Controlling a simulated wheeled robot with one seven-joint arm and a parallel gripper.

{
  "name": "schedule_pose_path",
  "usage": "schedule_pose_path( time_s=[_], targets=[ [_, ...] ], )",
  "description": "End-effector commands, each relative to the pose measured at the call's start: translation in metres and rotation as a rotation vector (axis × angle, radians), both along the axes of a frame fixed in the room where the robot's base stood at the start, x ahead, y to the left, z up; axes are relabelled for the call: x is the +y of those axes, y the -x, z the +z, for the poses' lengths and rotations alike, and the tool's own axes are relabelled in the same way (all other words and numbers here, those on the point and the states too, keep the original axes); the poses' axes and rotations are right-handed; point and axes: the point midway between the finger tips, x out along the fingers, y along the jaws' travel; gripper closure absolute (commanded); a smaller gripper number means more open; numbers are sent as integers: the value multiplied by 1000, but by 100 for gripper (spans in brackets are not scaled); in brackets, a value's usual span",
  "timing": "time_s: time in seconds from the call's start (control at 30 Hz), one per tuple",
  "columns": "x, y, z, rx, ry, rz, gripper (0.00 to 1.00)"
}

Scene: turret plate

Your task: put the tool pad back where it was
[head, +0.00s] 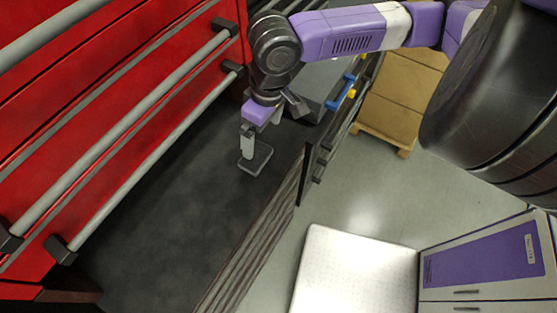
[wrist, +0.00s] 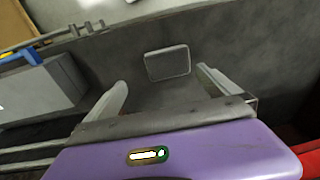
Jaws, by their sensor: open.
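The tool pad, a small grey rectangular plate with a lighter rim (head: 262,160), lies on the dark worktop (head: 180,200) in the head view. In the wrist view the tool pad (wrist: 167,63) shows ahead, between the lines of the two fingers. I cannot tell whether the fingertips touch the pad.
A red drawer cabinet (head: 130,70) with long grey handles borders the worktop at left. A blue-handled item (head: 341,92) is at the worktop's far right. A wood-grained edge (head: 250,250) bounds the worktop. Worktop nearer the camera is clear.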

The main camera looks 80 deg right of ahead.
Motion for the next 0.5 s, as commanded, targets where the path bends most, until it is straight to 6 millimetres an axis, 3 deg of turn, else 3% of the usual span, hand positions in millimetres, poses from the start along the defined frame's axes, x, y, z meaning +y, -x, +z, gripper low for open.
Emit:
schedule_pose_path(
  time_s=[0.07, 0.2, 0.37, 0.5],
  targets=[
    [-10, 21, -23, -71, -9, 1, 0],
    [-8, 51, -52, -222, -17, 50, 0],
    [13, 81, -67, -390, -14, 105, 0],
    [43, 100, -66, -536, -3, 146, 0]
  ],
)
